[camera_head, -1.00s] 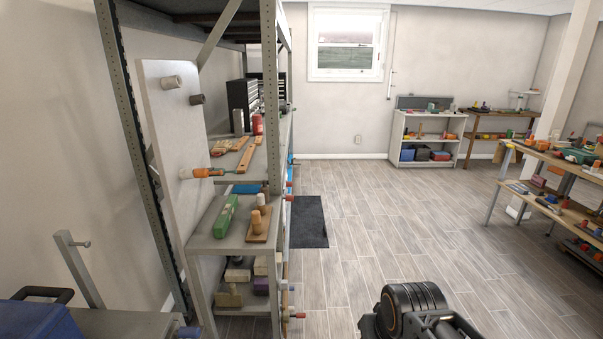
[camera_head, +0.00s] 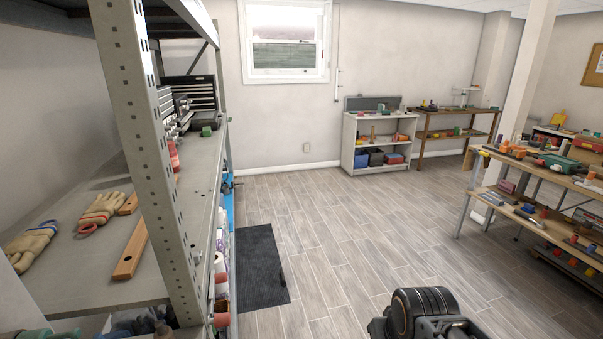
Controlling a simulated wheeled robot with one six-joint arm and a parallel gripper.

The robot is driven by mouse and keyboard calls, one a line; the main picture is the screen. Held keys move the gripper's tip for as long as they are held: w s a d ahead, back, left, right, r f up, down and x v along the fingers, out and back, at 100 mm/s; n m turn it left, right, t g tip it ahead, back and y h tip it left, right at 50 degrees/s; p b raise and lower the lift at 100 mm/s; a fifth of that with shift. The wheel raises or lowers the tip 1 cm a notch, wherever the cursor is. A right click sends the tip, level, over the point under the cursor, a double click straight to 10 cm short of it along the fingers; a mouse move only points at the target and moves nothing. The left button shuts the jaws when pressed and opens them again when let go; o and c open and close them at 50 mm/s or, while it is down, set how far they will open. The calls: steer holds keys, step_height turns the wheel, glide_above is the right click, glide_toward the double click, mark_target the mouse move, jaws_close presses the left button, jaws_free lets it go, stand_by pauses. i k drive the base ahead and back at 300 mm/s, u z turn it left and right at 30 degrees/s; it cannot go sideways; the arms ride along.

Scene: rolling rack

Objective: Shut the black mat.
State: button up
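The black mat (camera_head: 260,266) lies flat on the wood-plank floor, beside the right side of the near grey shelf rack. It looks like a dark rectangle, fully spread out. A thin dark piece stands at its right edge; I cannot tell what it is. The rack hides part of the mat's left side. Part of my own arm shows at the bottom, right of the middle. My gripper's fingers are not in view.
The tall grey rack (camera_head: 160,170) fills the left, with gloves (camera_head: 102,208) and wooden strips on its shelf. A white shelf unit (camera_head: 362,160) stands at the back wall. A loaded workbench (camera_head: 560,180) stands at right. The floor between is clear.

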mark_target(261, 284)
steer(key=z, duration=0.15)
steer(key=i, duration=0.85)
steer(key=u, duration=0.5)
steer(key=i, duration=1.45)
steer(key=u, duration=0.45)
steer(key=i, duration=1.2)
steer(key=u, duration=0.05)
